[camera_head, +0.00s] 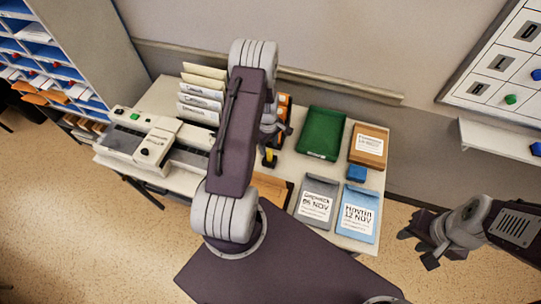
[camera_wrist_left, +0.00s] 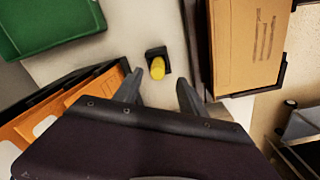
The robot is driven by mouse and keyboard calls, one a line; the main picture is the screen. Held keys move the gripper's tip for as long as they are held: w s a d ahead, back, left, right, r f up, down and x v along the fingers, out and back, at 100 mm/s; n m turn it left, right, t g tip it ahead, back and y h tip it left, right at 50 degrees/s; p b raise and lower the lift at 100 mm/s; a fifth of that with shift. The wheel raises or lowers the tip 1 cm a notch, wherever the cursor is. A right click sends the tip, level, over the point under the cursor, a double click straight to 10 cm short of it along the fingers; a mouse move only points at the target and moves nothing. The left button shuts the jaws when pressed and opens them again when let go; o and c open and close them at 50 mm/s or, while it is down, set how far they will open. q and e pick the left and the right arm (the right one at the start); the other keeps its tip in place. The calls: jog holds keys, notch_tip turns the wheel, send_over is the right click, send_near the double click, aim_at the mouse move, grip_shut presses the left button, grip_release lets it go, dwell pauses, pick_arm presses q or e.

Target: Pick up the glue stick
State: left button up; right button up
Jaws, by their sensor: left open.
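The glue stick (camera_head: 269,157) appears to be the small yellow and black item on the desk, just right of my left arm. In the left wrist view a yellow rounded piece (camera_wrist_left: 157,68) shows against a small black block or holder. My left gripper (camera_wrist_left: 160,92) is open, its two fingers pointing towards this item, with nothing between them. The item lies beyond the fingertips, apart from them. In the head view my left arm hides part of that gripper. My right gripper (camera_head: 418,247) is open and empty, off the desk at the right.
A green tray (camera_head: 322,132), a brown envelope box (camera_head: 368,146), a blue block (camera_head: 356,173), and grey (camera_head: 316,203) and blue (camera_head: 358,214) folders lie at right. A grey machine (camera_head: 150,145) and upright files (camera_head: 199,98) stand at left. An orange-filled tray (camera_wrist_left: 75,105) is near the left gripper.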

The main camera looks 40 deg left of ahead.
aim_at(269, 152)
pick_arm(q)
jog(key=shift+w+d+f, duration=0.1)
jog(key=shift+w+f, duration=0.2)
jog(key=shift+f, duration=0.2)
jog(key=shift+s+f+p, duration=0.3)
jog(key=shift+f+p, duration=0.4)
jog(key=shift+f, duration=0.25)
notch_tip(269, 152, down, 2)
jog(key=shift+f, duration=0.25)
jog(key=shift+w+f, duration=0.3)
jog(key=shift+w, duration=0.05)
jog(key=shift+s+r, duration=0.1)
jog(key=shift+s, duration=0.1)
grip_shut()
pick_arm(e)
notch_tip(269, 152, up, 2)
jog(key=shift+a, duration=0.1)
